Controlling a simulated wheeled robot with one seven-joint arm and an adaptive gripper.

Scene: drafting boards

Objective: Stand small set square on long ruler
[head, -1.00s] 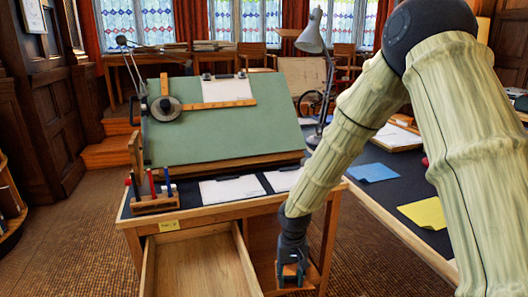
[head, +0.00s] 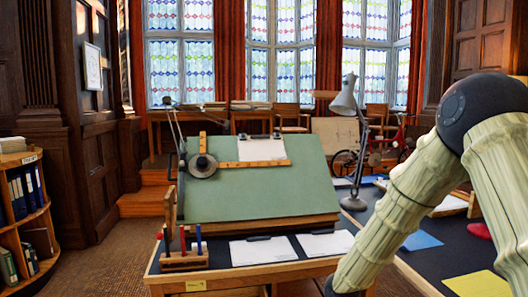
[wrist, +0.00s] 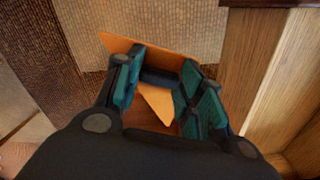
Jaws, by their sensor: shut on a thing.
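In the wrist view my gripper (wrist: 161,80) is shut on a flat orange piece, the small set square (wrist: 155,103). One pointed part shows between the fingers and another beyond the left finger; the fingers hide the rest. In the head view my gripper is below the bottom edge. The long ruler (head: 262,163) is a wooden strip lying sideways across the upper part of the green drafting board (head: 265,195). It meets a short upright ruler (head: 203,142) at the round drafting-machine head (head: 203,166).
A paper sheet (head: 254,149) is clipped above the ruler. A pen rack (head: 184,261) and clipboards (head: 263,250) stand along the desk front. A grey lamp (head: 345,104) rises right of the board. The board's lower green surface is clear.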

